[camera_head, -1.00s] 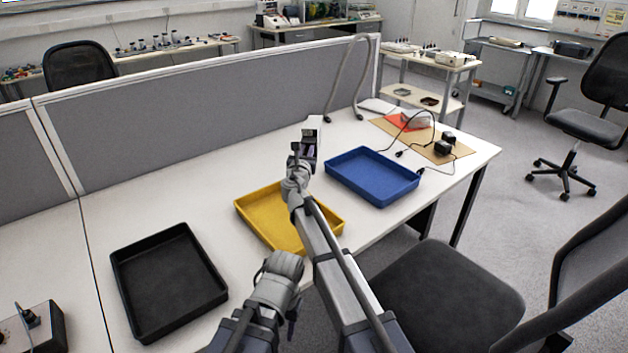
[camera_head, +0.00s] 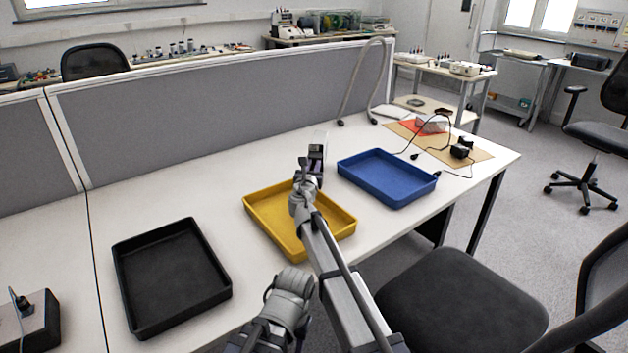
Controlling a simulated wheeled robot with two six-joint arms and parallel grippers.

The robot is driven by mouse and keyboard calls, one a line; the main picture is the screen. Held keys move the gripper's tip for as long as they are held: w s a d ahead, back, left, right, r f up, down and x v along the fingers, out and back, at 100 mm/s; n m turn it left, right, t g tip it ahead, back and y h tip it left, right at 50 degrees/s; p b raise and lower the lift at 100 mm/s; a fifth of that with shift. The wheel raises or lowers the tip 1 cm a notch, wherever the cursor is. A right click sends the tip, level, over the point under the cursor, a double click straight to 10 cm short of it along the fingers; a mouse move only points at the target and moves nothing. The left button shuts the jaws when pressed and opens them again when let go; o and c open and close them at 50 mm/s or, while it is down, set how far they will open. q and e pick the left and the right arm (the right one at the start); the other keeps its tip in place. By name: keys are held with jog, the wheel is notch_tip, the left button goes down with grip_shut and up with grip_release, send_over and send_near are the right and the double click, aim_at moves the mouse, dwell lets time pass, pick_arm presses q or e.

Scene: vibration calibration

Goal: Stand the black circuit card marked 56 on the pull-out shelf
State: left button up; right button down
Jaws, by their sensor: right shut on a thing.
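My right gripper (camera_head: 315,163) is held out above the bench, in front of the gap between the yellow and blue trays. It is shut on a small dark piece (camera_head: 317,148), seen nearly edge-on with a paler part above it. I take this for the black circuit card, but no number 56 can be read. My left arm shows only as a grey bent part at the bottom middle; its gripper is out of sight. I cannot pick out a pull-out shelf in this view.
A black tray (camera_head: 133,281), a yellow tray (camera_head: 343,232) and a blue tray (camera_head: 394,203) lie on the white bench (camera_head: 180,190). A grey partition (camera_head: 220,105) runs behind. Cables and black adapters (camera_head: 460,150) lie at the right end. An office chair (camera_head: 455,305) stands in front.

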jog(key=shift+f+b, duration=1.9)
jog(key=shift+b, duration=0.05)
jog(key=shift+r, duration=0.1)
jog(key=c, duration=1.2)
grip_release()
jog(key=shift+f, duration=0.2)
jog(key=shift+c, duration=0.2)
jog(key=o, duration=0.5)
jog(key=shift+r, duration=0.1)
jog(key=shift+c, duration=0.2)
jog(key=shift+s+r, duration=0.1)
jog(key=shift+r, duration=0.05)
